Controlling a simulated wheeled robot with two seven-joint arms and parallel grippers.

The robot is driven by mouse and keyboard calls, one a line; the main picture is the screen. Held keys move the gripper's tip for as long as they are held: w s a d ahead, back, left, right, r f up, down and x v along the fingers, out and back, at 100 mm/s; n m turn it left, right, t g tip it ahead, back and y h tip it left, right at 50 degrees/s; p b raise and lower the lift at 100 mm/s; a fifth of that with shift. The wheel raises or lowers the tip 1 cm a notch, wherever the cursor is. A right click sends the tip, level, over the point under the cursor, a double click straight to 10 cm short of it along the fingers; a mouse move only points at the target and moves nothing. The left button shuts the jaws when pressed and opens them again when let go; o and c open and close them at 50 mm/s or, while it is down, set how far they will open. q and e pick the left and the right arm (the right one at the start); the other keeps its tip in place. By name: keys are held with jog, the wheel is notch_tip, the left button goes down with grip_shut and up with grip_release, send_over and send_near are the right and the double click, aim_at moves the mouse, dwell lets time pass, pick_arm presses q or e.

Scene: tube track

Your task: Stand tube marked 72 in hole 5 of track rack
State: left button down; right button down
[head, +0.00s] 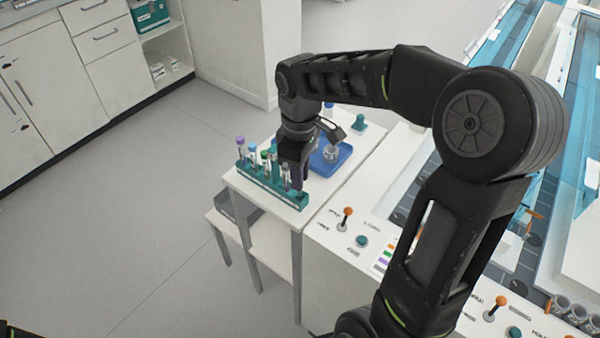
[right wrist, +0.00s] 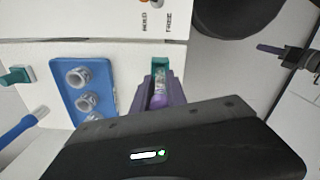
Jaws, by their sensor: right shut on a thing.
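The teal rack (head: 272,188) stands on a small white table, with several capped tubes upright in it. One tube at its left end has a purple cap (head: 240,140); blue and green caps show beside it. My right gripper (head: 294,172) is low over the right part of the rack, pointing down. No tube number or hole number is readable. The held tube's lower end is hidden.
A blue tray (head: 322,168) with clear cups lies right of the rack; it also shows in the right wrist view (right wrist: 97,108). A small teal item (head: 359,122) stands behind it. A control panel with an orange-tipped lever (head: 347,212) adjoins the table. Open floor lies left.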

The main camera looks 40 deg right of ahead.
jog(key=shift+f, duration=0.2)
jog(key=shift+f+b, duration=0.35)
jog(key=shift+f, duration=0.3)
dwell(0.5)
jog(key=shift+f+b, duration=0.35)
jog(key=shift+b, duration=0.1)
jog(key=c, duration=1.3)
grip_release()
jog(key=shift+o, duration=0.2)
